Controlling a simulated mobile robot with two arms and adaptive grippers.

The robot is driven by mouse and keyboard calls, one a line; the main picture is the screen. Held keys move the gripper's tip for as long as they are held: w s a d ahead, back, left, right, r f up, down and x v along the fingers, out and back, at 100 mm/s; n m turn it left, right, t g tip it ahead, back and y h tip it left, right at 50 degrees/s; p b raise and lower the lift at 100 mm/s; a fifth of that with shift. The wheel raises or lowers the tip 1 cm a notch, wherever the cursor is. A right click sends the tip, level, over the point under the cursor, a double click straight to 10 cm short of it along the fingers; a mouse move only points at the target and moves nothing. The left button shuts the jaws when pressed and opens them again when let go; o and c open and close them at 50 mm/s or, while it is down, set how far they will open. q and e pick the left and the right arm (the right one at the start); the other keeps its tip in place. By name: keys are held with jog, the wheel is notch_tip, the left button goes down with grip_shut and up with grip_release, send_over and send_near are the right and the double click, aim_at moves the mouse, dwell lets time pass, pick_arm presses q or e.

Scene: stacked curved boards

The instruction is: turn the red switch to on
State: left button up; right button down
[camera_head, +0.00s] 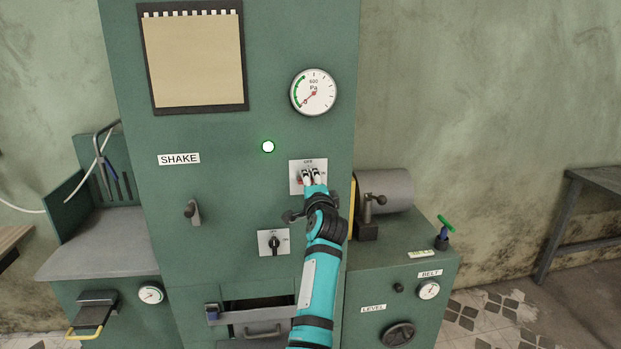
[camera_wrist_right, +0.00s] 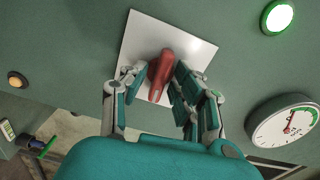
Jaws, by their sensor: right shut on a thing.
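The red switch (camera_wrist_right: 162,72) sits on a white plate (camera_wrist_right: 195,42) on the green machine front. In the wrist view my right gripper (camera_wrist_right: 164,86) has its fingers on both sides of the red handle and is shut on it. In the head view my right gripper (camera_head: 312,178) covers most of the switch, and its white plate (camera_head: 294,166) shows around the fingers with a small "OFF" label above. The handle looks tilted in the wrist view; I cannot tell its exact setting. My left gripper is not in view.
A black switch (camera_head: 274,243) on its own white plate lies just below. A pressure gauge (camera_head: 314,93) and a lit green lamp (camera_head: 268,147) are above. A hook-like lever (camera_head: 192,212) juts out at left, and a grey cylinder (camera_head: 384,191) lies at right.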

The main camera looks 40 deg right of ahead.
jog(key=c, duration=1.3)
grip_release()
jog(key=shift+a, duration=0.1)
